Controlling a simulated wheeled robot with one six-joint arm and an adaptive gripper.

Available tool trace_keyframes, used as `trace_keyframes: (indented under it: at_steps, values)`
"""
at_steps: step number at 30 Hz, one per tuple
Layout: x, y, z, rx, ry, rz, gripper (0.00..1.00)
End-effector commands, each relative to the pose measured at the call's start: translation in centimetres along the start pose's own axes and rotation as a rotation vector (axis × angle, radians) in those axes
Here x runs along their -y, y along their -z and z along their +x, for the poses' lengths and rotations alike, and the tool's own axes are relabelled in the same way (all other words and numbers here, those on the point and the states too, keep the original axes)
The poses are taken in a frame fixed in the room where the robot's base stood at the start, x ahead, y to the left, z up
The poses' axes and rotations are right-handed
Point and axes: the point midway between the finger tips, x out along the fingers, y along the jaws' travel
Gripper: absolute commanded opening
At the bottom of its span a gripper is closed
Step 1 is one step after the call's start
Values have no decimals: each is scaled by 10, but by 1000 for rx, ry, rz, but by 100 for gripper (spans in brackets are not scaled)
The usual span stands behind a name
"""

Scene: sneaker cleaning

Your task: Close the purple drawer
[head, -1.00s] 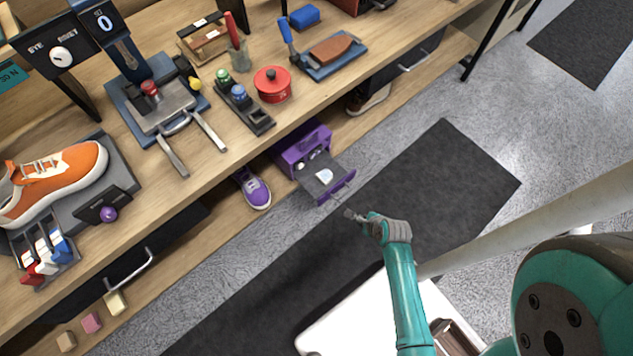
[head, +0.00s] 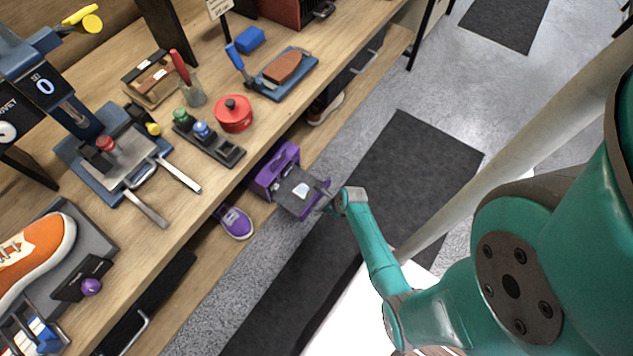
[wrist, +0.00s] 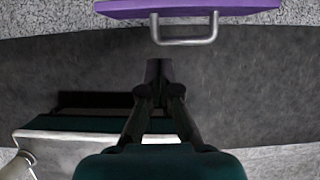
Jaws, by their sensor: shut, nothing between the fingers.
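The purple drawer (head: 297,192) is pulled out from its small purple cabinet (head: 275,163) below the workbench top. A pale item lies inside it. In the wrist view its purple front (wrist: 190,6) with a grey bar handle (wrist: 184,40) is at the top of the picture. My gripper (head: 330,200) is at the front of the open drawer, close to the handle; the head view does not clearly show whether they touch. In the wrist view the fingers (wrist: 158,72) are together and empty, a little below the handle.
A purple sneaker (head: 236,222) stands left of the cabinet on the lower level. The wooden workbench (head: 205,215) overhangs it, with a red pot (head: 233,113) and tools on top. A dark mat (head: 425,150) covers clear floor in front.

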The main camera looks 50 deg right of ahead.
Motion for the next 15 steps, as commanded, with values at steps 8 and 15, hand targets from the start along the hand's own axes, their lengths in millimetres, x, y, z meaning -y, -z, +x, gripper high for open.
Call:
trace_keyframes:
  at_steps: [8,15]
  values:
    - [0,-18,30,2,0,-5,0]
    - [0,-36,37,1,0,-2,0]
